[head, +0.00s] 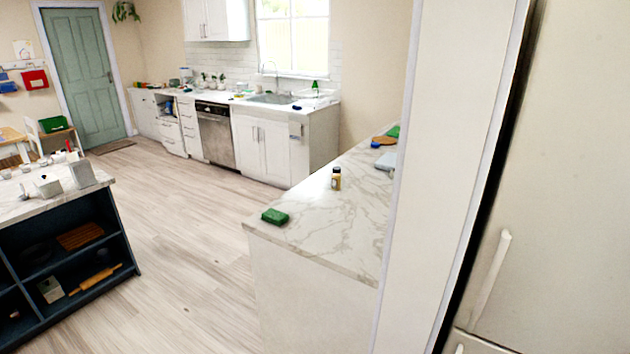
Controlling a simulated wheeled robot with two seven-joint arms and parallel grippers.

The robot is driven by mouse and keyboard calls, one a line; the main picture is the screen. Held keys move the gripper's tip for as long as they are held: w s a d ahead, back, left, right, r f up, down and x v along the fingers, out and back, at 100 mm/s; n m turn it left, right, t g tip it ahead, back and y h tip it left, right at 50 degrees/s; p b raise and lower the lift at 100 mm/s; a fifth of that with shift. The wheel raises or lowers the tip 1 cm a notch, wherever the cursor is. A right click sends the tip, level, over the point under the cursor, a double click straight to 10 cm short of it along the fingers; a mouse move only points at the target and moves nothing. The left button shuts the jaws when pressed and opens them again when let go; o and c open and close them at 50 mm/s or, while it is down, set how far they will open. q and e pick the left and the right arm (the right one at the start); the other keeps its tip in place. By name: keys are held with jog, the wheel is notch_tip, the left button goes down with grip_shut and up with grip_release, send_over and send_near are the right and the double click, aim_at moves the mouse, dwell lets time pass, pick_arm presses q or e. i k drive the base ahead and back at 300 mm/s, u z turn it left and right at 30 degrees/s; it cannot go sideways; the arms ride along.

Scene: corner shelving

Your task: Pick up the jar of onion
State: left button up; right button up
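A small jar (336,179) with a dark lid and a yellowish-brown body stands upright on the marble counter (310,226) right of the picture's middle. It looks like a spice jar; its label is too small to read, so I cannot tell if it is the onion. Nothing covers it. Neither of my grippers shows in the head view.
A green sponge-like block (275,216) lies near the counter's front left corner. A tall white panel (455,160) and a fridge (560,190) block the right. A dark blue island (70,250) stands at left. The wooden floor (195,235) between is clear.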

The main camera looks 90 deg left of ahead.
aim_at(336, 175)
jog(key=u, duration=4.15)
jog(key=i, duration=5.35)
jog(key=z, duration=2.15)
